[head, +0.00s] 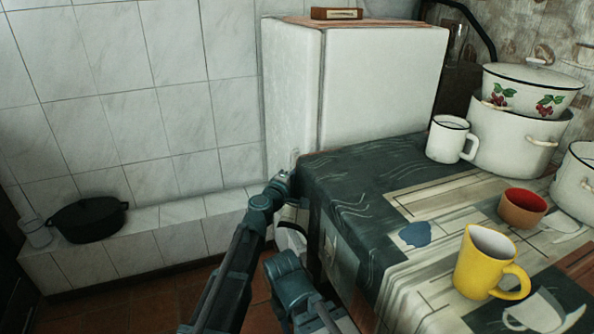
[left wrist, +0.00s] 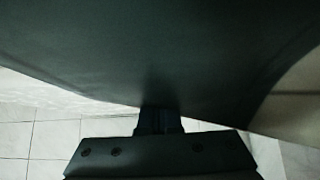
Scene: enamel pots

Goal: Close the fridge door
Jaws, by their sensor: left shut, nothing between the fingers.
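The white fridge (head: 385,85) stands against the tiled wall behind the table. Its door (head: 292,95) is the narrow left face, and it looks flush or nearly flush with the body along the upper edge. The lower part of the door is hidden by my arm and the table, so a small gap there cannot be ruled out. My left gripper (left wrist: 160,120) is shut and empty, close to a broad dark surface in the left wrist view. In the head view my left arm reaches up to the table's left corner, beside the fridge's lower front. My right gripper is not in view.
The table (head: 345,180) with a patterned cloth holds a yellow mug (head: 477,268), a red-brown cup (head: 522,208), a white mug (head: 447,140) and enamel pots (head: 515,135). A black pot (head: 90,220) sits on the tiled ledge (head: 180,215). A small box (head: 337,13) lies on the fridge.

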